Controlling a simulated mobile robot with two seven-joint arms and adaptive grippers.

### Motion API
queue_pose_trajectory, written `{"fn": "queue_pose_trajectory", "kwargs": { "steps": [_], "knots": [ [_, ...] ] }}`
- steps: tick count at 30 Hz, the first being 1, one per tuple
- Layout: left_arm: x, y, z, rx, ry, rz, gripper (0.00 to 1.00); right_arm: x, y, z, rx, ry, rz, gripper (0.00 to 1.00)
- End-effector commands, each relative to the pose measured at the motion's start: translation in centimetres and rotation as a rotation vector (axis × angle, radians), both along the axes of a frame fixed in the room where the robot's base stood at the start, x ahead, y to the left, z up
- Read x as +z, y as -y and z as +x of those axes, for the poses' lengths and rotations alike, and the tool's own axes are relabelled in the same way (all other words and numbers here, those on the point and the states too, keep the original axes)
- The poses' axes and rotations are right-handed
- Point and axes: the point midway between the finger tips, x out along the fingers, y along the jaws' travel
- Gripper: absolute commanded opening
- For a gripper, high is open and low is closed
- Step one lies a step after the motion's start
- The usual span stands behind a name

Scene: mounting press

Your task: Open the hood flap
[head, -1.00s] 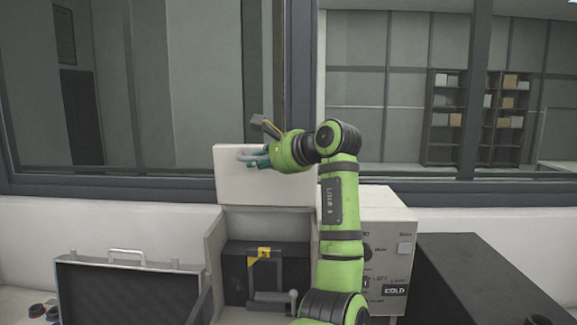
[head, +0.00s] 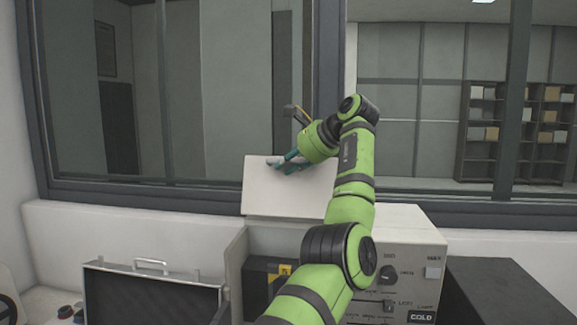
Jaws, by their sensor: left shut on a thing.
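The hood flap (head: 288,194) is a cream panel, raised above the press housing and seeming to lean back toward the window. A small grey handle (head: 273,161) shows at its upper edge. My left gripper (head: 283,164), with teal fingers, is shut at this handle. The exact contact is partly hidden by the fingers. My left arm crosses in front of the flap's right side and the housing. Below the flap, the press's open bay shows a dark block with a yellow mark (head: 285,271), partly covered by my arm. My right gripper is out of view.
A cream control box (head: 418,250) with knobs and a "COLD" label stands right of the bay. A dark box (head: 505,290) is farther right. An open case (head: 150,290) lies at left. The window frame (head: 130,192) is close behind the flap.

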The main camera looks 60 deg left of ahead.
Motion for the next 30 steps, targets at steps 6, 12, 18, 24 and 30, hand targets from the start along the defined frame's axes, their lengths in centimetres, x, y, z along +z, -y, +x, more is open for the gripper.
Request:
{"fn": "queue_pose_trajectory", "kwargs": {
  "steps": [6,12,18,24,30],
  "knots": [
    [0.34,-0.27,0.12,-0.001,-0.008,-0.008,0.0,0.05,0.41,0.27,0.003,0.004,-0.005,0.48],
    [0.39,-0.31,0.16,-0.001,-0.009,-0.01,0.0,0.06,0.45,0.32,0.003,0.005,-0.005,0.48],
    [0.42,-0.31,0.16,-0.001,-0.009,-0.009,0.0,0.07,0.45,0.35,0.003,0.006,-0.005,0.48],
    [0.39,-0.31,0.17,-0.001,-0.01,-0.009,0.32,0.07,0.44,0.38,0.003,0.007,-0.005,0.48],
    [0.24,-0.27,0.2,0.0,-0.012,-0.013,0.32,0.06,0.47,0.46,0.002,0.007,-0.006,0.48]
  ]
}}
